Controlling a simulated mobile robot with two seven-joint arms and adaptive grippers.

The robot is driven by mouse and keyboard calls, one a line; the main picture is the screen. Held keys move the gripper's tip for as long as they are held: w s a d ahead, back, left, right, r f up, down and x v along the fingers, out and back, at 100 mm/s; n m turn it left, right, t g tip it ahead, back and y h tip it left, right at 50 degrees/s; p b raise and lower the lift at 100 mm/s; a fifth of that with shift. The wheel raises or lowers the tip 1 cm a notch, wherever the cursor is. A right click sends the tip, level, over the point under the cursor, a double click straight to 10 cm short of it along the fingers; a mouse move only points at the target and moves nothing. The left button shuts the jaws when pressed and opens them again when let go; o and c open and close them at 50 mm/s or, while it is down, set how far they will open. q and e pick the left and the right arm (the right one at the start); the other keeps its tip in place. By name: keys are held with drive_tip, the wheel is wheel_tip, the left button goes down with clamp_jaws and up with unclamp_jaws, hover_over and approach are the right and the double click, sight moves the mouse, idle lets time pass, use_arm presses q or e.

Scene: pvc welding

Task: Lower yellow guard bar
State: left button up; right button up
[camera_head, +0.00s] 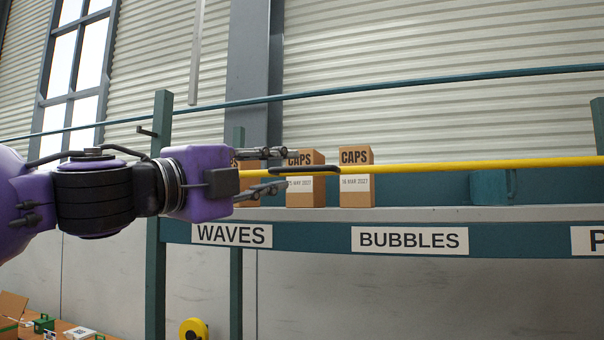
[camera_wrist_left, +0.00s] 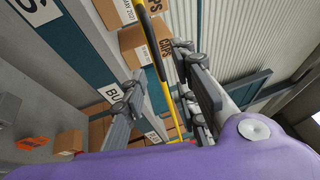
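The yellow guard bar (camera_head: 440,167) runs nearly level across the front of the shelf, with a black handle (camera_head: 318,169) near its left end. My left gripper (camera_head: 284,170) comes in from the left, its two fingers apart, one above and one below the bar near the handle. In the left wrist view the yellow bar (camera_wrist_left: 160,82) passes between the open fingers of the left gripper (camera_wrist_left: 160,98), with a gap visible on both sides. The bar's left end is hidden behind the gripper. My right gripper is not in view.
Cardboard CAPS boxes (camera_head: 356,185) stand on the shelf behind the bar. The teal shelf beam (camera_head: 320,238) below carries WAVES and BUBBLES labels. A teal post (camera_head: 157,270) rises left, and a thin teal rail (camera_head: 400,84) crosses above. Boxes lie low at left.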

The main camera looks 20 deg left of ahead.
sight(297, 169)
use_arm(q)
drive_tip(key=b+x, duration=0.1)
drive_tip(key=x, duration=0.1)
drive_tip(key=b+x, duration=0.1)
drive_tip(key=x, duration=0.2)
drive_tip(key=f+b+x, duration=0.1)
drive_tip(key=x, duration=0.1)
drive_tip(key=shift+w+r, duration=0.1)
drive_tip(key=shift+w, duration=0.35)
drive_tip(key=shift+r, duration=0.15)
drive_tip(key=shift+s+a, duration=0.1)
clamp_jaws()
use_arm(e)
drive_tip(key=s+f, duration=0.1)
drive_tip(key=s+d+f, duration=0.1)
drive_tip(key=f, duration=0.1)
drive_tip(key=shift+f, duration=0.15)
